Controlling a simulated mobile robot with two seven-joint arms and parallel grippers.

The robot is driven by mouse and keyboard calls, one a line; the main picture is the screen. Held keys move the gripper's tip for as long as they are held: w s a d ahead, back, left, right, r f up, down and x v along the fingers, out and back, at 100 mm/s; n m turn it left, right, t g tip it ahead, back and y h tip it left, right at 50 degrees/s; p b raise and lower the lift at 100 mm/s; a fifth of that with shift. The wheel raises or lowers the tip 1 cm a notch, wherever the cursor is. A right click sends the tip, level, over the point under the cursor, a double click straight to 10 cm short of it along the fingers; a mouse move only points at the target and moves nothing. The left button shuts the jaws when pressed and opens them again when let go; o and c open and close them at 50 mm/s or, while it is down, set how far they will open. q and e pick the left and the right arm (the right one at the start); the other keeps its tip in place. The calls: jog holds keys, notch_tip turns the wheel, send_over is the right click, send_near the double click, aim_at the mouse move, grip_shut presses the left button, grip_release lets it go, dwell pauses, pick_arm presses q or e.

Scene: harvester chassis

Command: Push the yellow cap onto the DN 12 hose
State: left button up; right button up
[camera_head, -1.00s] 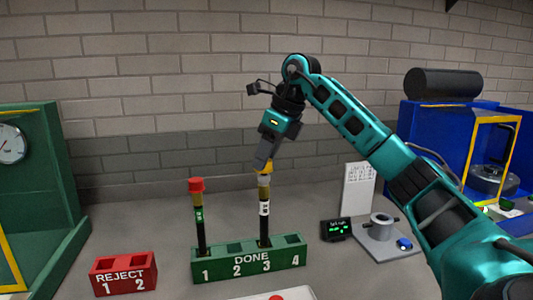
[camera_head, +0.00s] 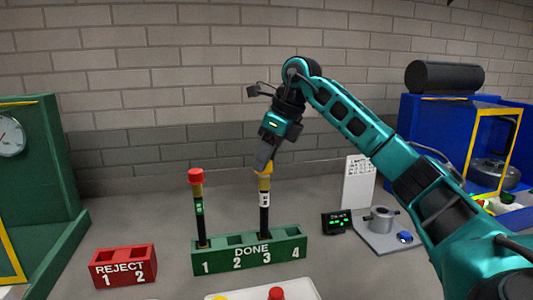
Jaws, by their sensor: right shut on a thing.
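The yellow cap (camera_head: 264,168) is at the top of a black hose (camera_head: 264,221) with a brass-coloured end and a white label too small to read. This hose stands upright in slot 3 of the green DONE rack (camera_head: 214,267). My right gripper (camera_head: 263,163) comes down from above and is shut on the cap; its fingers partly hide the cap. The cap meets the hose end, but how deep it sits cannot be told. My left gripper is not in view.
Another hose (camera_head: 200,222) with a red cap (camera_head: 196,175) stands in slot 1. A red REJECT rack (camera_head: 124,281) is at front left. A white tray (camera_head: 308,295) with caps shows at the bottom edge. A grey fixture (camera_head: 381,221) and small display (camera_head: 336,222) stand right.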

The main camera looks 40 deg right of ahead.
jog(key=shift+f, duration=0.2)
jog(key=o, duration=1.1)
jog(key=shift+r, duration=0.15)
jog(key=p+v, duration=0.1)
jog(key=v, duration=1.1)
jog(key=shift+s+d+r, duration=0.15)
jog(key=shift+s+r, duration=0.05)
jog(key=shift+r, duration=0.15)
jog(key=shift+f, duration=0.1)
